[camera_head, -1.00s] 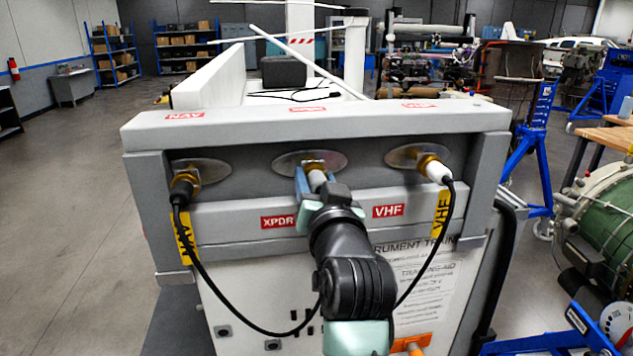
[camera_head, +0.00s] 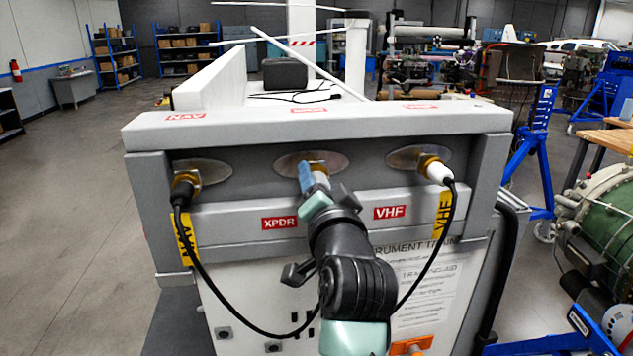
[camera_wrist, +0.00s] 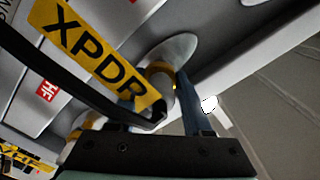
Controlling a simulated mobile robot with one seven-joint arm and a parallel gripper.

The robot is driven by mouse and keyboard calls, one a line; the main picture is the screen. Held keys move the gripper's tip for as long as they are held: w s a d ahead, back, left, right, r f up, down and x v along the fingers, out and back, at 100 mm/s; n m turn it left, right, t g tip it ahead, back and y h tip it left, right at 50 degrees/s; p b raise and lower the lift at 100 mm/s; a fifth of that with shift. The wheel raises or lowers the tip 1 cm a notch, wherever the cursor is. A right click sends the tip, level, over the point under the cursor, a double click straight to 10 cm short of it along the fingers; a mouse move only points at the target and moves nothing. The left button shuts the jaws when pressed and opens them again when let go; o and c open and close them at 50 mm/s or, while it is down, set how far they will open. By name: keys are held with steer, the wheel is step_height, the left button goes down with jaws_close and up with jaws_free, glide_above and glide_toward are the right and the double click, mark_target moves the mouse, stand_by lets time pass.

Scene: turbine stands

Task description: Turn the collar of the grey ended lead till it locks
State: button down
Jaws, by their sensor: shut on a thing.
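The grey ended lead is at the middle socket (camera_head: 333,161) under the panel's top beam. Its pale grey end (camera_head: 321,179) and a bit of its brass collar (camera_head: 317,166) show beside my blue finger. My gripper (camera_head: 311,178) is shut on this lead's collar end, with its wrist rolled. In the wrist view the two blue fingers of my gripper (camera_wrist: 162,95) stand on either side of the connector, and the brass collar (camera_wrist: 159,70) meets the round socket plate (camera_wrist: 178,50). A yellow XPDR tag (camera_wrist: 95,55) hangs on the black cable, partly covering the connector.
A black ended NAV lead (camera_head: 184,190) is on the left socket, and a white ended VHF lead (camera_head: 437,172) is on the right one. Their black cables hang on both sides of my arm. The grey top beam (camera_head: 240,128) lies close above the sockets.

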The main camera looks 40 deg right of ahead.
steer(key=shift+c, duration=1.5)
jaws_free()
steer(key=b+v, duration=0.4)
steer(key=v, duration=0.9)
steer(key=shift+b, duration=0.3)
